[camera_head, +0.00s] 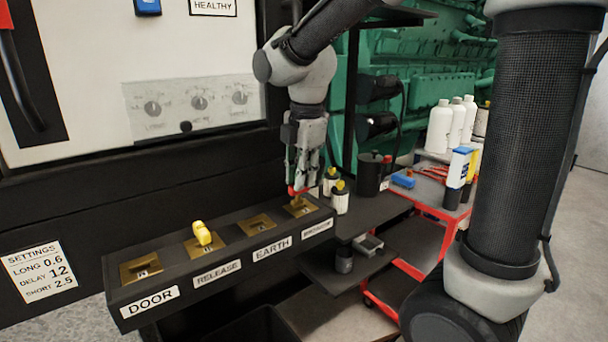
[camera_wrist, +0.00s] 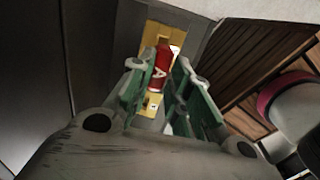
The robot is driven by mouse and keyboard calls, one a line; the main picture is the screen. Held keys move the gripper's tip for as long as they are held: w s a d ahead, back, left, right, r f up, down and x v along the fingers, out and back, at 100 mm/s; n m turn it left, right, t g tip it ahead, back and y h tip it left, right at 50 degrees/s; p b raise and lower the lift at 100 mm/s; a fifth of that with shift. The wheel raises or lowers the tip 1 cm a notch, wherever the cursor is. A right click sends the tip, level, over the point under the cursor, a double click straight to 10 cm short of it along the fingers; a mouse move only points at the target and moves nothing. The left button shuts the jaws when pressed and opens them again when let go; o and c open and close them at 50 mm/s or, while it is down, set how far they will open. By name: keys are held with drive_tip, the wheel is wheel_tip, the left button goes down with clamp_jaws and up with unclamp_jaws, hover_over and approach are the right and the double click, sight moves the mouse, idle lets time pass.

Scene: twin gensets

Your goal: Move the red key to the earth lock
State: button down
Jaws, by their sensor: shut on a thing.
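My gripper (camera_head: 303,172) is shut on the red key (camera_head: 296,191), just above the brass lock plate at the right end of the dark lock box (camera_head: 190,262). The red key also shows between the fingers in the wrist view (camera_wrist: 158,72), with a brass plate (camera_wrist: 150,103) behind it. I cannot tell whether the key is still in that lock. The earth lock (camera_head: 257,224) is the brass plate just left of it, above the EARTH label, with no key in it. A yellow key (camera_head: 202,233) stands in the RELEASE lock.
The DOOR lock (camera_head: 141,267) at the left end is empty. Small bottles with yellow tops (camera_head: 340,197) stand close to the right of my gripper. A red-edged cart (camera_head: 435,212) with bottles is further right. A panel with dials (camera_head: 195,103) rises behind the box.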

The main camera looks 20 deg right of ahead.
drive_tip(key=s+a+r, duration=0.1)
drive_tip(key=s+a, duration=0.2)
drive_tip(key=a, duration=0.7)
drive_tip(key=shift+s+a+r, duration=0.25)
drive_tip(key=shift+s+r, duration=0.05)
